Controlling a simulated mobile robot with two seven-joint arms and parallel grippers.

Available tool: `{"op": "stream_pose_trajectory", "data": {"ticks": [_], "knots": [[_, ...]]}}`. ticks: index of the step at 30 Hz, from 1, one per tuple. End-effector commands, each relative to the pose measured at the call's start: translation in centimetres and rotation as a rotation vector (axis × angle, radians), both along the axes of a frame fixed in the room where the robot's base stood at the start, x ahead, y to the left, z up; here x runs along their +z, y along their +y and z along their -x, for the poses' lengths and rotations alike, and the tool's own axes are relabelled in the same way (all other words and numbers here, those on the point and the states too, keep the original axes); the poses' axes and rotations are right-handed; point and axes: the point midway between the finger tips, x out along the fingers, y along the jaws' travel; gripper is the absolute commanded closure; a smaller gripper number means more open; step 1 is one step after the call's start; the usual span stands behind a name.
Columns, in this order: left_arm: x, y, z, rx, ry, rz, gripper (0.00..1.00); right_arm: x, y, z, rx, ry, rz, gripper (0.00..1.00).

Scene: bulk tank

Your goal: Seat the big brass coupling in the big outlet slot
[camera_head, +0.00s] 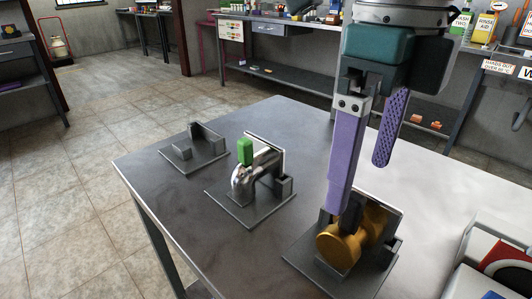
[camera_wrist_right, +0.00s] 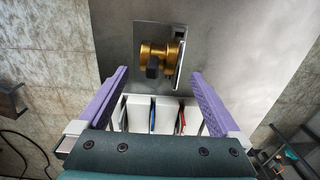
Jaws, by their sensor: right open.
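The big brass coupling (camera_head: 340,250) sits on a dark grey base plate (camera_head: 306,262) with an upright plate, at the near edge of the table. It has a black part on it. The coupling also shows in the right wrist view (camera_wrist_right: 158,50), beside the upright plate. I cannot tell how fully it is seated in the slot. My right gripper (camera_head: 359,186) is above the coupling, open and empty, with its purple fingers spread. In the wrist view the coupling lies ahead of and between the fingertips (camera_wrist_right: 159,72), apart from both. My left gripper is not in view.
A second fixture holds a chrome elbow pipe (camera_head: 243,181) with a green handle (camera_head: 245,152). A smaller fixture (camera_head: 193,150) stands farther left, with nothing fitted. A white and red case (camera_head: 490,262) is at the lower right. A bare table stretch (camera_head: 445,195) lies right of the coupling.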

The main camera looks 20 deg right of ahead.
Motion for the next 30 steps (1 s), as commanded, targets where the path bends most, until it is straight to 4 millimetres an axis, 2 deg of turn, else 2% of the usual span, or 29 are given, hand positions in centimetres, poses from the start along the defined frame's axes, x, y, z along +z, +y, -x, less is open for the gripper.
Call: {"op": "stream_pose_trajectory", "data": {"ticks": [1, 7, 14, 23, 30], "knots": [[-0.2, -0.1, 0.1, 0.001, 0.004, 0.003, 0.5, -0.8, 0.0, 0.1, -0.001, 0.003, 0.0, 0.0], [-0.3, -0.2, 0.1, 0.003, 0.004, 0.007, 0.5, -2.6, -0.1, 0.2, 0.001, 0.002, 0.0, 0.0], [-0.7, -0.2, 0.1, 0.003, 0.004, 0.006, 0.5, -6.1, -0.3, 0.4, 0.001, 0.002, 0.0, 0.0], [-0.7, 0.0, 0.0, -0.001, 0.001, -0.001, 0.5, -6.6, -0.3, 0.3, 0.002, -0.002, -0.001, 0.0], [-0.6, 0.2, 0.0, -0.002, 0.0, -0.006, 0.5, -6.6, -0.3, 0.3, 0.002, -0.002, -0.001, 0.26]]}}
